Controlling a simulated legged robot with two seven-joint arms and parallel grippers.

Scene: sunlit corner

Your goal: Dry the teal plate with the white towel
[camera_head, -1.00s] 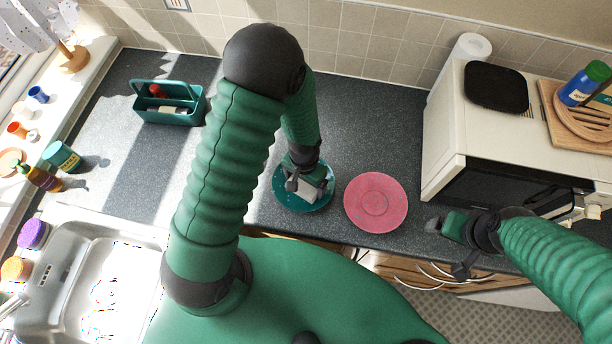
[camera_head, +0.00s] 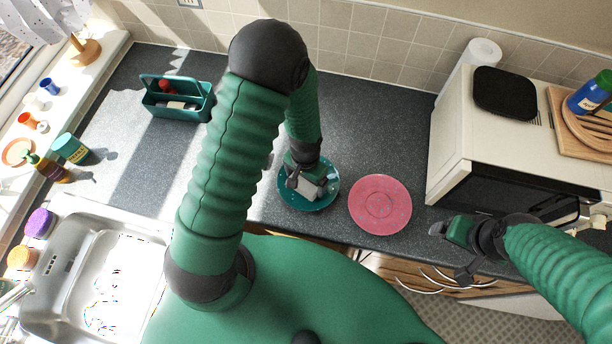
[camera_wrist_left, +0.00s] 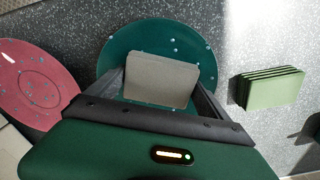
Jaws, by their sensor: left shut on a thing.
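The teal plate (camera_head: 326,203) lies on the dark counter, partly covered by my left gripper. In the left wrist view the teal plate (camera_wrist_left: 193,45) carries several water drops. My left gripper (camera_head: 308,188) is over the plate, shut on the white towel (camera_head: 309,190). The towel looks like a small greyish-white folded pad between the fingers in the left wrist view (camera_wrist_left: 160,82). It appears at the plate's surface, but I cannot tell whether it touches. My right gripper (camera_head: 446,231) hangs in front of the microwave, away from the plate; its finger opening is unclear.
A pink plate (camera_head: 380,204) with drops lies just right of the teal plate. A microwave (camera_head: 500,150) stands at the right, a teal caddy (camera_head: 177,104) at the back left, a sink (camera_head: 95,275) at the left. A pale green ridged item (camera_wrist_left: 268,88) shows in the wrist view.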

